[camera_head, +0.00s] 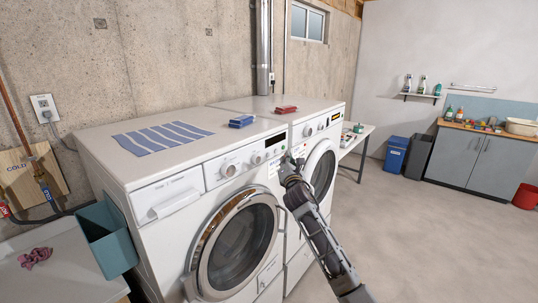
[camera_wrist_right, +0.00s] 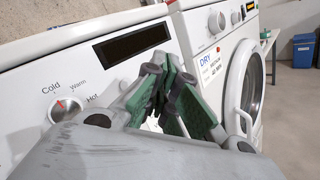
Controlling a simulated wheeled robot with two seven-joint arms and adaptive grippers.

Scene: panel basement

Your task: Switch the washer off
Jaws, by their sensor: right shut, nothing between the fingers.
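The washer (camera_head: 155,175) is the nearer white front-loader, with a round door (camera_head: 238,245) that is closed. Its panel has two white knobs and a dark display (camera_head: 276,140). The wrist view shows the display dark (camera_wrist_right: 132,42) and a knob (camera_wrist_right: 65,108) marked Cold, Warm and Hot, its red mark near Cold. My right gripper (camera_head: 291,165) is shut and empty at the right end of the washer's panel. In the wrist view its green-padded fingers (camera_wrist_right: 172,92) cover the panel below and right of the display. Whether they touch it, I cannot tell. My left gripper is not in view.
A dryer (camera_head: 308,131) with a lit amber display stands right beside the washer. A striped cloth (camera_head: 163,137), a blue box (camera_head: 241,121) and a red box (camera_head: 285,109) lie on top. A teal bin (camera_head: 106,240) hangs at the left.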

